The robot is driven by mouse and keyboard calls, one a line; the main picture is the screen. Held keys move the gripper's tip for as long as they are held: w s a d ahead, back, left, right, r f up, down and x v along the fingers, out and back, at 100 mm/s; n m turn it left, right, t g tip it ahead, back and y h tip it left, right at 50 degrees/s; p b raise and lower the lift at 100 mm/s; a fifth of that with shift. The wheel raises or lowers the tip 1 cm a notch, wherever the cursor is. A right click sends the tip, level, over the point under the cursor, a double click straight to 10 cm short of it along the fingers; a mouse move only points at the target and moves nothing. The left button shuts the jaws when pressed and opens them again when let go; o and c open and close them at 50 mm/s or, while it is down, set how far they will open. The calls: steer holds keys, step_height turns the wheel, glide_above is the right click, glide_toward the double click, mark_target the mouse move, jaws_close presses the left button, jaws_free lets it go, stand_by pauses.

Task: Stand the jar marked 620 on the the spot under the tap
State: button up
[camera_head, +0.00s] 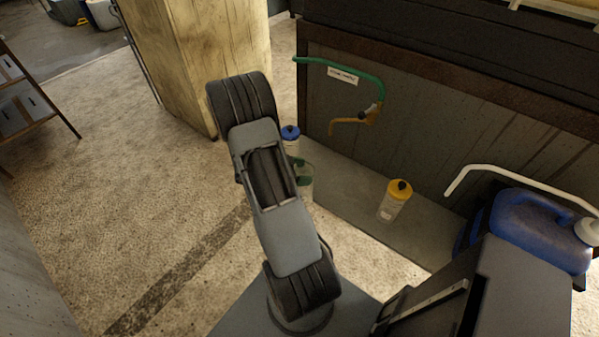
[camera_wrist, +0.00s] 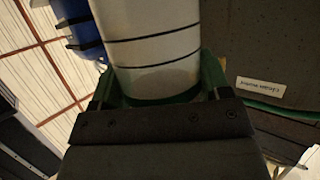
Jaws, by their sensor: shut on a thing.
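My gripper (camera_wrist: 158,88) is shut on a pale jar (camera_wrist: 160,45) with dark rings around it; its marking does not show. In the head view, my arm hides most of the gripper, and a green-topped jar (camera_head: 305,185) shows just beside the arm, probably the held one. The tap (camera_head: 368,112), with a brown spout, hangs on the grey wall below a green pipe (camera_head: 350,73). The grey ledge (camera_head: 345,195) lies under it; I cannot make out a marked spot there. No 620 is readable on any jar.
A yellow-lidded jar (camera_head: 394,203) stands on the ledge, right of the tap. A blue-lidded jar (camera_head: 291,140) is behind my arm. A blue jug (camera_head: 540,230) and a white pipe (camera_head: 500,170) are at right. A wooden block (camera_head: 200,60) stands left. Ledge between the jars looks clear.

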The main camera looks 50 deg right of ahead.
steer(key=d+f+b, duration=0.1)
steer(key=d+b, duration=0.2)
steer(key=d, duration=1.3)
steer(key=shift+f, duration=0.35)
steer(key=shift+w+a, duration=0.15)
steer(key=shift+a, duration=0.05)
stand_by(0.5)
steer(key=shift+f, duration=0.6)
stand_by(0.4)
steer(key=o, duration=1.3)
